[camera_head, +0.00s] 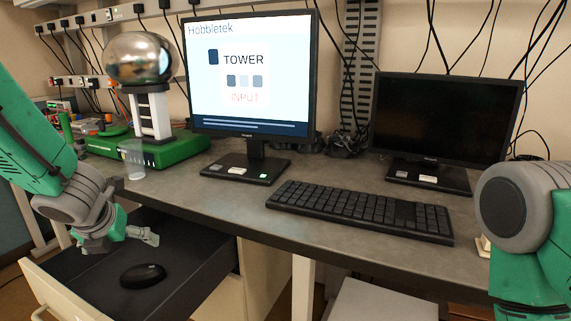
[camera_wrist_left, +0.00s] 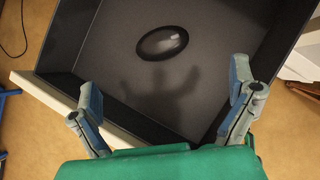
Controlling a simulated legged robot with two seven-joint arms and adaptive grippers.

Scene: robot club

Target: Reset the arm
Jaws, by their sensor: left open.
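My left arm comes in from the left in the head view. My left gripper (camera_head: 119,238) hangs over the open drawer (camera_head: 190,282). In the left wrist view the left gripper (camera_wrist_left: 166,130) has its two fingers spread wide with nothing between them. A black computer mouse (camera_head: 142,275) lies on the drawer floor, below and apart from the gripper. The mouse also shows in the left wrist view (camera_wrist_left: 162,43), beyond the fingertips. Part of my right arm shows at the right edge of the head view; its gripper is not visible.
The desk (camera_head: 345,200) carries a black keyboard (camera_head: 360,210), a lit monitor (camera_head: 252,75) reading "TOWER INPUT" and a dark monitor (camera_head: 443,117). A clear cup (camera_head: 133,160) stands near the desk edge by a green-based device (camera_head: 150,148) with a metal sphere. Cables hang behind.

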